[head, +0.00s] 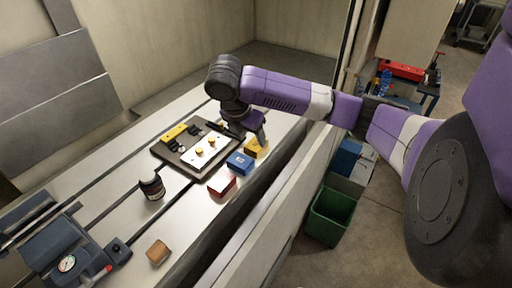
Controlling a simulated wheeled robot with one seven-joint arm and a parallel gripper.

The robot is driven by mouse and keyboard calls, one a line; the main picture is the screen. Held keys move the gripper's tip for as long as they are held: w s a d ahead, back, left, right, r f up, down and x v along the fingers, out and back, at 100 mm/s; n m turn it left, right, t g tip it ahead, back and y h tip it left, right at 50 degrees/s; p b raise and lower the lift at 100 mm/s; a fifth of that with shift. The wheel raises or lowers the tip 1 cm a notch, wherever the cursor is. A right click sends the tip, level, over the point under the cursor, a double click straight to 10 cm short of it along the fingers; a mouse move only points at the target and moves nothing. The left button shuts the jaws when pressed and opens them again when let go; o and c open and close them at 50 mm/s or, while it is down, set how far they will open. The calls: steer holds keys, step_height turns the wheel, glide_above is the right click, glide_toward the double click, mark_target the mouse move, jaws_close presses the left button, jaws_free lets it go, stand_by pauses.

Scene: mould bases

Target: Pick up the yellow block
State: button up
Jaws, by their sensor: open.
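The yellow block (256,149) stands on the pale slotted table (185,203), close to its right edge and just behind the blue block. My gripper (259,137) reaches down at the yellow block from above, and its fingers overlap the block's upper part in the head view. It is open. I cannot tell whether the fingers are around the block or only in front of or behind it.
A blue block (240,163) and a red block (222,183) stand close by. A fixture plate (164,149) with a yellow bar lies to the left. A dark jar (152,187), a wooden block (158,252) and a gauge device (66,264) are nearer. A green bin (331,215) stands on the floor.

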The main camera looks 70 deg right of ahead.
mark_target(255, 144)
steer(key=shift+x, duration=2.2)
steer(key=shift+d, duration=0.1)
jaws_close()
